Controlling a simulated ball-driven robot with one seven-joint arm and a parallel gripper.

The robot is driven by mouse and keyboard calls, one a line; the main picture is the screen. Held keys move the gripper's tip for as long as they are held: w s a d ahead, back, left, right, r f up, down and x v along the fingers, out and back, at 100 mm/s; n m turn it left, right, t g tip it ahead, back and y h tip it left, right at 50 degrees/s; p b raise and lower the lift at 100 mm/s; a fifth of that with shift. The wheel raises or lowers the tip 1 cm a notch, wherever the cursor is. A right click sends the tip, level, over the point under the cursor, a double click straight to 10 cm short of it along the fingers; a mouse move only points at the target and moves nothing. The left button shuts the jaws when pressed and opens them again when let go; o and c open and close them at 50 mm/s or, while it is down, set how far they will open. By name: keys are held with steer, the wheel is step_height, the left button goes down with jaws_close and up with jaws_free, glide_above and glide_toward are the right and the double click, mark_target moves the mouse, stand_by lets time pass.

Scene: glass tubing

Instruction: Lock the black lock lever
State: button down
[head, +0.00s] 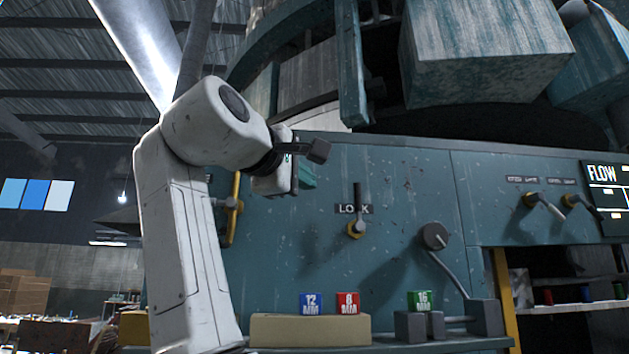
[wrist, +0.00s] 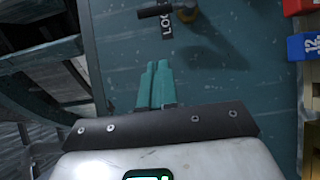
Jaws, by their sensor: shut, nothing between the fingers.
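The black lock lever (head: 357,194) stands upright on the teal machine panel, rising from a yellow round base (head: 356,231) across the LOCK label (head: 341,209). In the wrist view the lever (wrist: 153,11) lies sideways at the top edge, with its base to the right. My gripper (head: 308,174) is left of the lever and a little above the label in the head view, apart from it. In the wrist view its teal fingers (wrist: 159,66) are together, empty, and point toward the lever and label, with a gap between.
A yellow pipe handle (head: 235,205) is on the panel behind my arm. A round knob with a bent rod (head: 436,236) is to the right. Blue (head: 311,303), red (head: 348,303) and green (head: 420,300) labelled blocks sit on the ledge below. The panel around the lever is clear.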

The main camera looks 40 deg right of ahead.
mark_target(357, 206)
steer(key=shift+w+d+p, duration=0.25)
steer(key=shift+d+p, duration=0.4)
steer(key=shift+d, duration=1.25)
steer(key=shift+w+d+p, duration=0.25)
steer(key=shift+d+p, duration=0.4)
steer(key=shift+d, duration=1.25)
steer(key=shift+w+d+p, duration=0.25)
steer(key=shift+d+p, duration=0.4)
steer(key=shift+d, duration=1.25)
